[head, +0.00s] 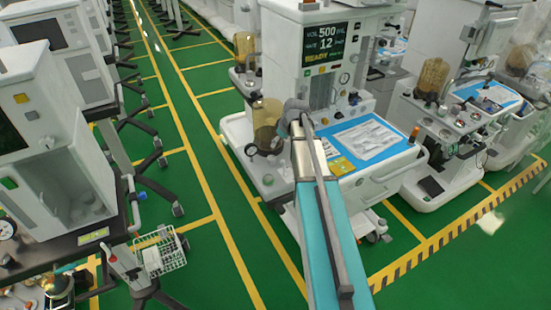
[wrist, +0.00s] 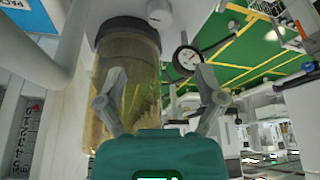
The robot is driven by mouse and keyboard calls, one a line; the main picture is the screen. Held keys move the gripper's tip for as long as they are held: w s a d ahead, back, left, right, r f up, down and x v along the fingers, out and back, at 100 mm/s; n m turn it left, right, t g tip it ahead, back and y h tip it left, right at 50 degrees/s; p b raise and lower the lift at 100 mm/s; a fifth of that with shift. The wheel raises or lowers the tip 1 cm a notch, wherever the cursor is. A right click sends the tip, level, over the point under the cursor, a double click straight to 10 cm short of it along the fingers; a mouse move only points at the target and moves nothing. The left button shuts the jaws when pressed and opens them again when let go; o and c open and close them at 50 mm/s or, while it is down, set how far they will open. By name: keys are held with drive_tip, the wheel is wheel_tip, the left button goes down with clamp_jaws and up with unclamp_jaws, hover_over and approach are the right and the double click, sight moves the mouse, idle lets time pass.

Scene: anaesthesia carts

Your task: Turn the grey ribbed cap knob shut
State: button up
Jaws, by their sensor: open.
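My gripper (wrist: 160,78) is open in the wrist view, its two grey fingers spread wide with nothing between them. Its left finger overlaps the amber see-through canister (wrist: 98,80), which has a dark cap (wrist: 127,32). I cannot tell whether they touch. A pale round knob (wrist: 160,12) shows at the top edge, beyond the fingertips. I cannot make out ribs, so I cannot tell whether it is the grey ribbed cap knob. In the head view my arm reaches to the middle anaesthesia cart, beside its amber canister (head: 265,112); my fingers are not clear there.
A round gauge (wrist: 187,57) sits right of the canister. The cart's blue worktop (head: 345,138) carries a white sheet (head: 366,140) and a yellow card (head: 341,166). More carts stand right and left. A white wire basket (head: 160,252) is at lower left.

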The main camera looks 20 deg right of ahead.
sight(271, 157)
drive_tip(key=shift+b+x, duration=5.95)
drive_tip(key=shift+x, duration=0.65)
